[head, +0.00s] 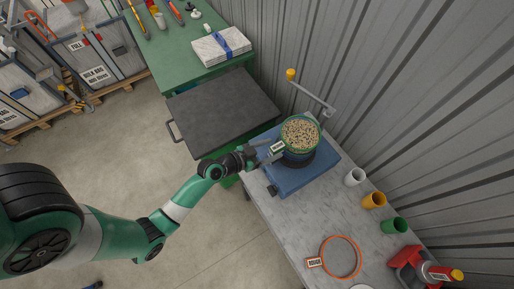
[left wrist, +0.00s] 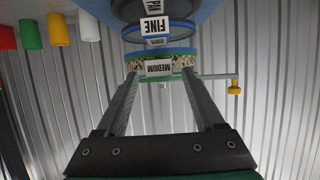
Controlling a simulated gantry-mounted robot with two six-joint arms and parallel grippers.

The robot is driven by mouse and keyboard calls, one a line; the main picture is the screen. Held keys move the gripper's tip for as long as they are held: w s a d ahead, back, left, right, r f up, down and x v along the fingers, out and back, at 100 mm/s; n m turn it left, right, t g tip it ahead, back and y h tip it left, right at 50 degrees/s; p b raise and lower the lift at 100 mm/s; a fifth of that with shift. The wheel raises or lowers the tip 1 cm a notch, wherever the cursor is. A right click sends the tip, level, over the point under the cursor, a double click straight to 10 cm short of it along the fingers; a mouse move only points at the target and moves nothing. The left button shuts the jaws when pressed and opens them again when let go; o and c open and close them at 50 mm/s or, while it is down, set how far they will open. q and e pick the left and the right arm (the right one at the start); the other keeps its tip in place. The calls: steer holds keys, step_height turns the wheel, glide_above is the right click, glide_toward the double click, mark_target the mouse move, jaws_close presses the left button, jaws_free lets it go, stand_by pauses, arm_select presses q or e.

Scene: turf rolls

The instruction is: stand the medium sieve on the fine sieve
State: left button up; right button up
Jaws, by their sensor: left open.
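The medium sieve (head: 300,134) has a green rim, is full of pale grain and carries a label reading MEDIUM (left wrist: 158,68). It stands over the dark-blue fine sieve (head: 300,159), whose FINE label (left wrist: 153,27) shows in the left wrist view. The two look stacked and level, but I cannot tell if the rims are fully seated. My left gripper (head: 262,153) is open beside the medium sieve's label. In the left wrist view its fingers (left wrist: 160,88) lie either side of that label, with a gap between. My right gripper is out of view.
The stack stands on a blue shaker base (head: 285,185) with a crank and yellow knob (head: 291,74) behind. A green bench (head: 180,55) stands left.

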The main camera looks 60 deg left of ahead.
arm_select(q)
steer(key=v, duration=0.9)
steer(key=shift+b, duration=0.3)
steer(key=shift+s, duration=0.1)
steer(key=w+d+r+m+t, duration=0.1)
steer(key=w+r+t, duration=0.1)
steer(key=w+r, duration=0.45)
steer(key=w+r+m+t+h, duration=0.1)
steer(key=w+r+t, duration=0.15)
steer(key=r, duration=0.75)
steer(key=w+d+r+m+t, duration=0.1)
steer(key=w+r, duration=0.4)
steer(key=r, duration=0.4)
steer(key=d+r+t+h, duration=0.1)
steer(key=d+r+t, duration=0.15)
steer(key=r, duration=0.65)
steer(key=d+r+t, duration=0.1)
steer(key=d+r, duration=0.2)
steer(key=r, duration=0.5)
steer(key=s+d+r+t, duration=0.2)
steer(key=s+r, duration=0.1)
steer(key=r, duration=0.6)
steer(key=s+d+r+n+t+h, duration=0.1)
steer(key=s+d+r+t, duration=0.2)
steer(key=r, duration=0.5)
steer(key=shift+s+r, duration=0.35)
steer(key=shift+s, duration=0.05)
